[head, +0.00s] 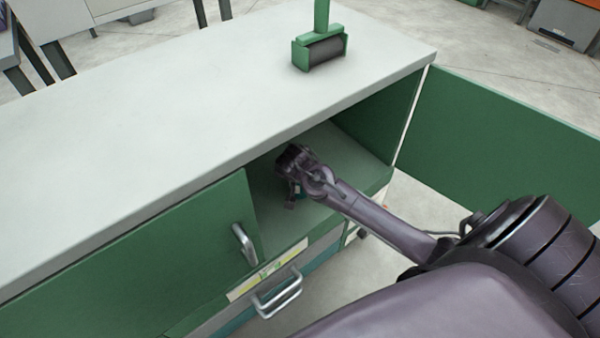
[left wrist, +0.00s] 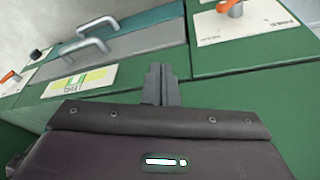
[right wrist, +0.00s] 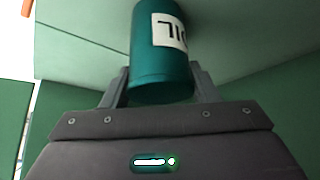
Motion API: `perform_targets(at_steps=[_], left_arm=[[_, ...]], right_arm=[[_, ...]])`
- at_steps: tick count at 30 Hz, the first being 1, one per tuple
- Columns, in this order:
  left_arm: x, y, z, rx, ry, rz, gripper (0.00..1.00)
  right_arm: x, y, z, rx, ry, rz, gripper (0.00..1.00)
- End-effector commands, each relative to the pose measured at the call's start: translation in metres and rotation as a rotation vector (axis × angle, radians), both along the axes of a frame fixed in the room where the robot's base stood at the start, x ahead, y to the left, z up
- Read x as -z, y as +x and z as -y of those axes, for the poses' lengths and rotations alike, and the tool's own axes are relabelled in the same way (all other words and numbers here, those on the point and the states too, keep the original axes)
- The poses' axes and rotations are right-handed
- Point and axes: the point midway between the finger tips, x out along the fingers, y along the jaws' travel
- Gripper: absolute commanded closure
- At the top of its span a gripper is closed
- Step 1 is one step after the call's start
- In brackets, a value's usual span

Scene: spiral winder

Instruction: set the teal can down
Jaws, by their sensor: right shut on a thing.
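The teal can (right wrist: 160,50) has a white label with dark letters. In the right wrist view it sits between the two fingers of my right gripper (right wrist: 160,88), which is shut on it. In the head view my right gripper (head: 291,198) reaches inside the open cabinet compartment (head: 345,160), and the can is mostly hidden there. I cannot tell whether the can touches the compartment floor. My left gripper (left wrist: 161,84) is shut and empty, in front of the green cabinet front; it is outside the head view.
The cabinet's light grey top (head: 180,130) lies above the compartment and holds a green roller tool (head: 320,50). A green door (head: 500,130) stands open at the right. A closed green door (head: 150,260) with a metal handle is at the left. A drawer handle (head: 277,293) sticks out below.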

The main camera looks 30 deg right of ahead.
Motion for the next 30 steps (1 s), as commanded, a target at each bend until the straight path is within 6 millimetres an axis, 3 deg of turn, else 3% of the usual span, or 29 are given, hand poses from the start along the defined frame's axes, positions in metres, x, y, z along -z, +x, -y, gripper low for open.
perform_targets(at_steps=[3, 4, 9, 19, 30], left_arm=[[0.0, 0.0, 0.0, 0.0, 0.0, -0.001, 1.0], [0.0, 0.0, 0.0, 0.0, 0.0, -0.001, 1.0], [0.0, 0.0, 0.0, 0.0, 0.0, -0.001, 1.0], [0.0, 0.0, 0.0, -0.001, 0.0, -0.001, 1.0], [-0.008, -0.008, -0.02, -0.036, 0.055, -0.101, 1.0]], right_arm=[[0.002, 0.0, 0.0, 0.001, 0.0, 0.0, 0.76], [0.003, 0.0, 0.0, 0.0, 0.001, -0.001, 0.44], [0.003, 0.0, 0.0, 0.0, 0.001, -0.001, 0.24], [-0.002, 0.0, 0.0, -0.001, 0.0, 0.001, 0.24], [-0.052, -0.024, -0.021, -0.001, 0.0, 0.0, 0.24]])
